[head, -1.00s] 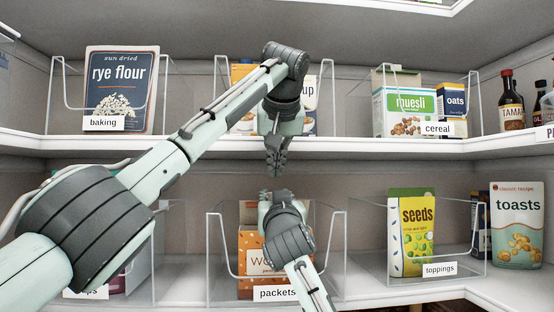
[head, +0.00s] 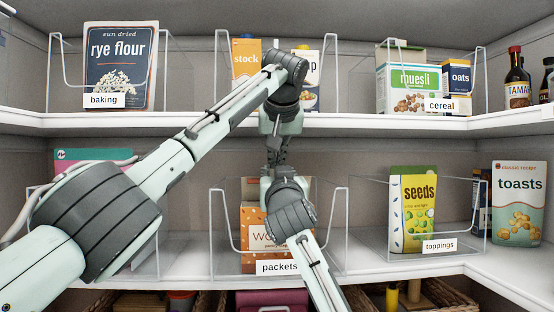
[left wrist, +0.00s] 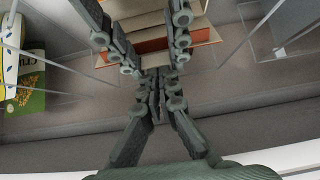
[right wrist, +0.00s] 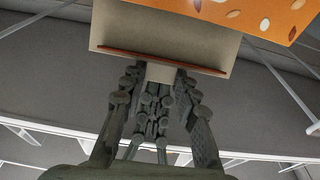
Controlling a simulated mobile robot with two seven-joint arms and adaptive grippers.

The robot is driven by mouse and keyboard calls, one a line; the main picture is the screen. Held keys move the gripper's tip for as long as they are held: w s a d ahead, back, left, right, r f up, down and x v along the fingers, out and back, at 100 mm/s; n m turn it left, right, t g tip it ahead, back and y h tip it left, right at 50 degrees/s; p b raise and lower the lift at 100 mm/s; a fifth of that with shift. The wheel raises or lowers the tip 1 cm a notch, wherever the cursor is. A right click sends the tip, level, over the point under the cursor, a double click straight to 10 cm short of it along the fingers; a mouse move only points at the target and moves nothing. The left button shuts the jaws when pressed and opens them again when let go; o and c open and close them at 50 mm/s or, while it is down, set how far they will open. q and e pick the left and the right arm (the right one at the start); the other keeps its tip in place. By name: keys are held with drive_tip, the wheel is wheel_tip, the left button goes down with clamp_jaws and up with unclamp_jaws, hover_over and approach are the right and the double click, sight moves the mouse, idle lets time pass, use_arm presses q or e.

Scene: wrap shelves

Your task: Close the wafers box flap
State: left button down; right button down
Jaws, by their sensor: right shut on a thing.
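The orange wafers box (head: 252,191) stands in the clear packets bin on the lower shelf. It is partly hidden by my right arm, and only part of its lettering shows. Its open top and tan cardboard flap (right wrist: 160,47) show in the right wrist view, with an orange side above. My right gripper (right wrist: 158,76) is at the flap edge, shut on a piece of it. My left gripper (head: 278,160) points down from above, near the right one; its fingers look closed together. In the left wrist view the two grippers overlap below the box top (left wrist: 165,38).
The clear packets bin (head: 218,230) has walls around the box. The upper shelf edge (head: 400,124) runs behind my left forearm.

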use_arm(q)
drive_tip(key=shift+s+d+f, duration=0.15)
drive_tip(key=shift+s+f, duration=0.3)
drive_tip(key=shift+s, duration=0.05)
use_arm(e)
drive_tip(key=shift+w+d, duration=0.15)
drive_tip(key=c, duration=1.1)
unclamp_jaws()
use_arm(q)
drive_tip(key=shift+r, duration=0.1)
drive_tip(key=shift+w, duration=0.1)
